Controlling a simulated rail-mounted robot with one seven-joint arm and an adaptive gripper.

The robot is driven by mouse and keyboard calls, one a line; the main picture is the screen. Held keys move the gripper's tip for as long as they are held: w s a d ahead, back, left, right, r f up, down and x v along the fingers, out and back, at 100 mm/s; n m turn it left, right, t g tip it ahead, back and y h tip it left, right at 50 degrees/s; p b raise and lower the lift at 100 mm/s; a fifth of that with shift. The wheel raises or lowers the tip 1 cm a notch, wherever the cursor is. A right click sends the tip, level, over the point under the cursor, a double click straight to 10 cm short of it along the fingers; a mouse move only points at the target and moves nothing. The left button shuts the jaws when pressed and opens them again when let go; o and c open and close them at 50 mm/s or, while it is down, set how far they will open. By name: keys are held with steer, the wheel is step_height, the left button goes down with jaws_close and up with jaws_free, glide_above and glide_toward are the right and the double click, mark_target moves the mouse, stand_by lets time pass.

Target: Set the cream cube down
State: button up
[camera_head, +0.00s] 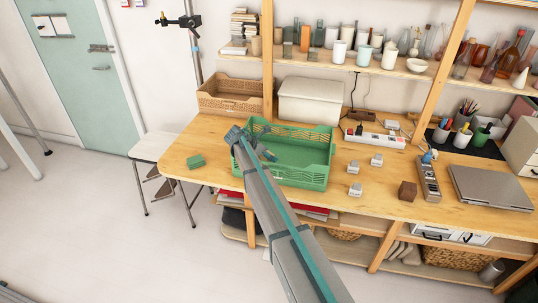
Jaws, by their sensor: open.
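My gripper (266,153) is at the end of my grey arm, over the left part of the green crate (305,182). Its jaws are open, and I see nothing held between them. Three small pale cubes stand on the wooden table right of the crate: one upper left (354,166), one upper right (377,160) and one nearer the front (355,189). They look whitish to grey, and I cannot tell which one is the cream cube. My arm hides part of the crate's left side and front.
A dark brown cube (407,191) sits right of the pale cubes, and a green block (196,162) lies left of the crate. A white box (309,102) and a brown crate (230,97) stand behind.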

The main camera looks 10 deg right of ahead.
steer(key=shift+r, duration=0.35)
steer(key=b+v, duration=0.2)
steer(key=v, duration=1)
steer(key=shift+r+b, duration=0.3)
steer(key=shift+b, duration=0.1)
steer(key=shift+d, duration=0.1)
